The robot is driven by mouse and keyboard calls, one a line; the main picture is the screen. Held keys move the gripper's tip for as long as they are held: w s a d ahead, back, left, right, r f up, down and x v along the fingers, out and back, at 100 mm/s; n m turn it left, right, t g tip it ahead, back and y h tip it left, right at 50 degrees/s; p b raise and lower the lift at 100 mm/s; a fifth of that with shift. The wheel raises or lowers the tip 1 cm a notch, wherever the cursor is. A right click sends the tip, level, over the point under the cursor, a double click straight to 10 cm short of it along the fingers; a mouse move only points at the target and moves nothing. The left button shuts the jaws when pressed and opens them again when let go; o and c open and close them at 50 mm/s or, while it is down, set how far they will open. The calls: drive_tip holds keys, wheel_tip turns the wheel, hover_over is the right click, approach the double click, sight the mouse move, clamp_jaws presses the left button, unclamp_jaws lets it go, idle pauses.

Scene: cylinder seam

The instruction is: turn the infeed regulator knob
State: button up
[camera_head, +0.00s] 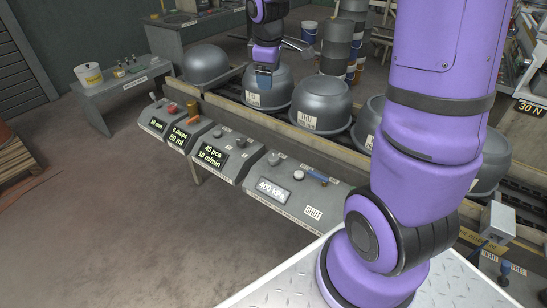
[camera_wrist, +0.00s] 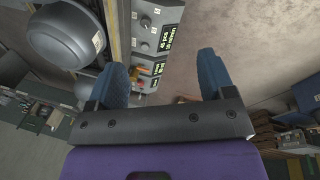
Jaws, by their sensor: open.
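The sloped control consoles stand in a row in the head view. The right one (camera_head: 300,195) reads 400 kPa and has a grey knob (camera_head: 275,159) and a blue lever (camera_head: 315,175). The knob labels are too small to read, so I cannot tell for sure which is the infeed regulator knob. My gripper (camera_head: 264,82) is above and behind the consoles, over the bowls, apart from the knobs. In the wrist view my gripper (camera_wrist: 163,80) has its blue fingers wide apart with nothing between them. The 45 pcs console (camera_wrist: 155,25) and its knobs show beyond them.
Large grey bowls (camera_head: 318,95) stand in a line behind the consoles, along a wooden rail (camera_head: 235,108). A bench (camera_head: 122,85) with a yellow-white bucket (camera_head: 89,75) is at the left. The floor (camera_head: 130,215) before the consoles is clear.

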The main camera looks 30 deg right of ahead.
drive_tip(key=w+d+f+n+g, duration=0.1)
drive_tip(key=w+d+f+n, duration=0.15)
drive_tip(key=f, duration=0.35)
drive_tip(key=w+d+f+n, duration=0.1)
drive_tip(key=w+f, duration=0.3)
drive_tip(key=f, duration=0.2)
drive_tip(key=n+g+y, duration=0.1)
drive_tip(key=n, duration=0.2)
hover_over(274, 157)
wheel_tip(274, 157, down, 17)
wheel_tip(274, 157, down, 11)
drive_tip(key=shift+f, duration=0.1)
drive_tip(key=c, duration=0.9)
